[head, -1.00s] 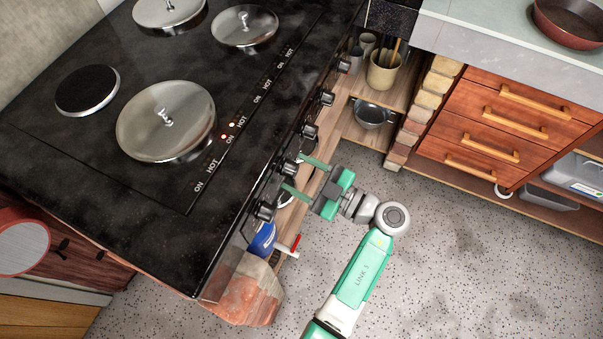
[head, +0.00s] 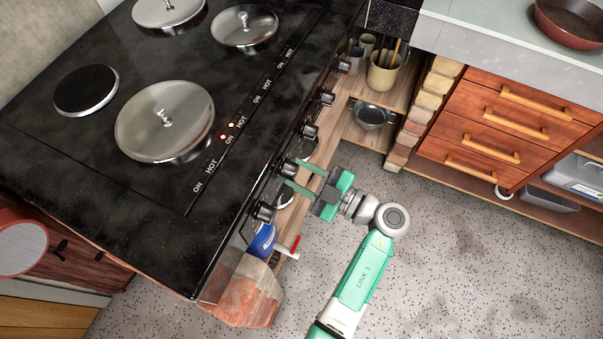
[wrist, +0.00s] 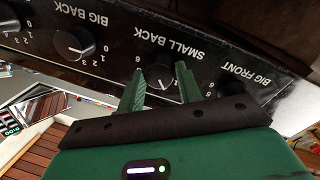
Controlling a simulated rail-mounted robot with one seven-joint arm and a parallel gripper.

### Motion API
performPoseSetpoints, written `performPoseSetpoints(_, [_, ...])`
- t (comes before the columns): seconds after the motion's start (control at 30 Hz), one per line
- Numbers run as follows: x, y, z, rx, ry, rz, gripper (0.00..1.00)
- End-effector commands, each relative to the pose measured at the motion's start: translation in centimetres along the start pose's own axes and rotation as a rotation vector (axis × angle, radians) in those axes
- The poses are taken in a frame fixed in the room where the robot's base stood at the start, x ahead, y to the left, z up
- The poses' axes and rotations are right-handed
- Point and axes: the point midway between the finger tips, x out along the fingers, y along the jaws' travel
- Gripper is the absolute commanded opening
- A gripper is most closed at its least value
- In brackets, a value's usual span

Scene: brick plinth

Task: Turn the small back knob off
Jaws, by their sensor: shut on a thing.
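The stove's front panel (wrist: 115,40) carries black knobs with labels that read upside down in the wrist view. The small back knob (wrist: 159,76) sits below the "SMALL BACK" label, between the two green fingers of my gripper (wrist: 161,88). In the head view my gripper (head: 295,173) reaches the panel from the right, with its fingers on either side of this knob (head: 288,168). It is shut on the knob. The fingers hide part of its dial, and its exact setting is hard to read. A red light (head: 223,137) glows on the black stove top (head: 75,140).
Neighbouring knobs are close on both sides: the big back knob (wrist: 73,44) and the big front knob (wrist: 229,82). Lidded pans (head: 150,140) stand on the stove. Shelves with a utensil pot (head: 382,72) and wooden drawers (head: 500,120) are to the right. Speckled floor lies open below.

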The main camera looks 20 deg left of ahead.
Motion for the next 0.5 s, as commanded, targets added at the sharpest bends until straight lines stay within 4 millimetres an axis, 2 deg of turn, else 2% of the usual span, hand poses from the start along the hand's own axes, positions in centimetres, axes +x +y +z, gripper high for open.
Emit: performPoseSetpoints(0.5, [-0.08,-0.14,0.53,-0.477,0.053,0.022,0.12])
